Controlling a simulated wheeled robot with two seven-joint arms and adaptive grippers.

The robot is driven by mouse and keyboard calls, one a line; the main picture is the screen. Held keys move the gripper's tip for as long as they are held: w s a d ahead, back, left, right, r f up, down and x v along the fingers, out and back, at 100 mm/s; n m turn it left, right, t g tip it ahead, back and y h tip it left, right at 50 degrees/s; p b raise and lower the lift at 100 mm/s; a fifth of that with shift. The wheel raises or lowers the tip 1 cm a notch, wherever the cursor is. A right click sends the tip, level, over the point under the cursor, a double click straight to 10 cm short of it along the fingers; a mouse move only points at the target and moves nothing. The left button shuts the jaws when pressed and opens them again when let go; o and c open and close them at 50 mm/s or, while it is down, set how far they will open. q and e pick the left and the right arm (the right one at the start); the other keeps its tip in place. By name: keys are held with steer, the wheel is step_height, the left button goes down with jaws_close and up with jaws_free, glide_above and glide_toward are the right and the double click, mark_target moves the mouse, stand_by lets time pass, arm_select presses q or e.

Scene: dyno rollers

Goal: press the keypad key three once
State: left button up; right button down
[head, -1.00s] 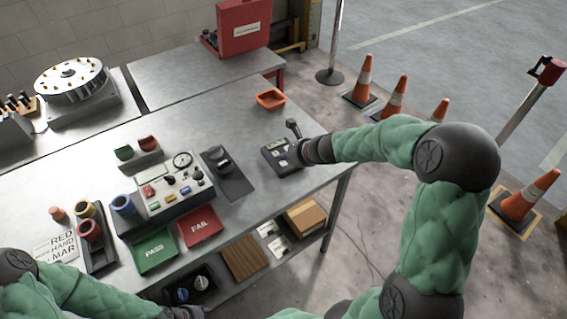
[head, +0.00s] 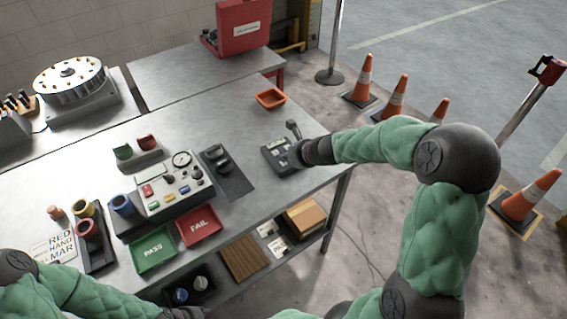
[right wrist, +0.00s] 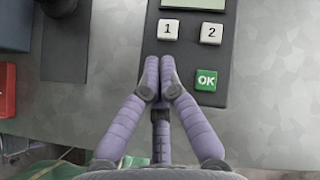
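The keypad (head: 272,160) is a dark box with a lever, near the right edge of the grey table. In the right wrist view it shows a display (right wrist: 193,3), white keys 1 (right wrist: 167,29) and 2 (right wrist: 209,33), and a green OK key (right wrist: 206,80). My right gripper (right wrist: 159,70) has its fingertips together, empty, over the spot below key 1 and left of OK. Key three is not visible; the fingers cover that spot. I cannot tell whether the tips touch it. My left gripper (head: 188,313) shows only partly at the bottom edge.
A black stand (head: 228,175) and a control panel (head: 172,190) stand left of the keypad. Green PASS (head: 150,262) and red FAIL (head: 205,235) trays lie at the front edge. An orange tray (head: 270,98) sits behind the keypad. Bare table surrounds the keypad.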

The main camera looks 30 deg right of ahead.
mark_target(285, 163)
steer(key=shift+f+b, duration=0.35)
steer(key=shift+b, duration=0.05)
stand_by(0.6)
steer(key=shift+r, duration=0.1)
steer(key=shift+r+p, duration=0.7)
steer(key=shift+p, duration=0.1)
step_height(285, 163, up, 5)
steer(key=p, duration=0.5)
steer(key=shift+r, duration=0.1)
stand_by(0.8)
